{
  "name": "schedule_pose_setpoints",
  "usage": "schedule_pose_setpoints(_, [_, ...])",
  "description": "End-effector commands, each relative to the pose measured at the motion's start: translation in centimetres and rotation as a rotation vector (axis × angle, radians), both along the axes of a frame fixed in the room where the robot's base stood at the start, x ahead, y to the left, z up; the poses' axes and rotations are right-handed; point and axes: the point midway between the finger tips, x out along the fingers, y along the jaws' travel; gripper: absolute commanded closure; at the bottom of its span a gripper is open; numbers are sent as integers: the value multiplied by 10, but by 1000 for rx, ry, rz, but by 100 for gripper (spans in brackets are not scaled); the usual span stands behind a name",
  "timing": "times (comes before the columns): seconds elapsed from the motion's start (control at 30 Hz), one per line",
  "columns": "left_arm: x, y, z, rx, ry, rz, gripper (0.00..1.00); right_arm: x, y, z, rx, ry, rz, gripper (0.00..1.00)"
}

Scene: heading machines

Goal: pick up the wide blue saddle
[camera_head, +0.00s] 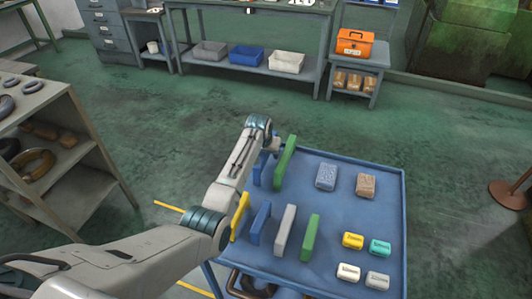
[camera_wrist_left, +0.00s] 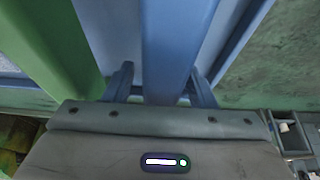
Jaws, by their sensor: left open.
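A blue upright saddle (camera_head: 257,173) stands at the back left corner of the blue cart, partly hidden by my left arm. A taller green upright piece (camera_head: 284,162) stands just right of it. In the left wrist view the blue saddle (camera_wrist_left: 170,45) runs between the two fingers of my left gripper (camera_wrist_left: 160,85). The gripper is open, one finger on each side; contact cannot be told. A second, smaller blue upright piece (camera_head: 260,223) stands in the front row. My right gripper is not in view.
The cart (camera_head: 335,225) also carries yellow (camera_head: 240,215), grey (camera_head: 285,230) and green (camera_head: 309,238) upright pieces. Several small labelled blocks (camera_head: 365,258) and two sponge-like blocks (camera_head: 326,176) lie to the right. A shelf (camera_head: 85,150) stands at left; the floor behind the cart is clear.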

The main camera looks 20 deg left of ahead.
Motion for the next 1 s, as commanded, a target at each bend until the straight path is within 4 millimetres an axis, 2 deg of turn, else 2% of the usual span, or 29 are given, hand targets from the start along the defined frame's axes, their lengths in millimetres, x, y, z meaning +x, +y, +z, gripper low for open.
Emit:
schedule_pose_setpoints(0.17, [0, 0, 0, 0, -1, 0, 49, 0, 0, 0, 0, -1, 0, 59])
schedule_pose_setpoints(0.4, [0, 0, 0, 0, 0, 0, 96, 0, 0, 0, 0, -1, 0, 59])
schedule_pose_setpoints(0.43, [0, 0, 0, 0, 0, 0, 100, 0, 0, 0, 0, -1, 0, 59])
schedule_pose_setpoints(0.73, [1, 0, 6, 0, -3, 0, 100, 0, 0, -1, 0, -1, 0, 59])
schedule_pose_setpoints(0.87, [2, 0, 25, 0, -6, 0, 100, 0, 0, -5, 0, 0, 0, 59])
schedule_pose_setpoints(1.0, [1, 0, 54, 0, -7, 0, 100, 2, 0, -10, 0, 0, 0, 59])
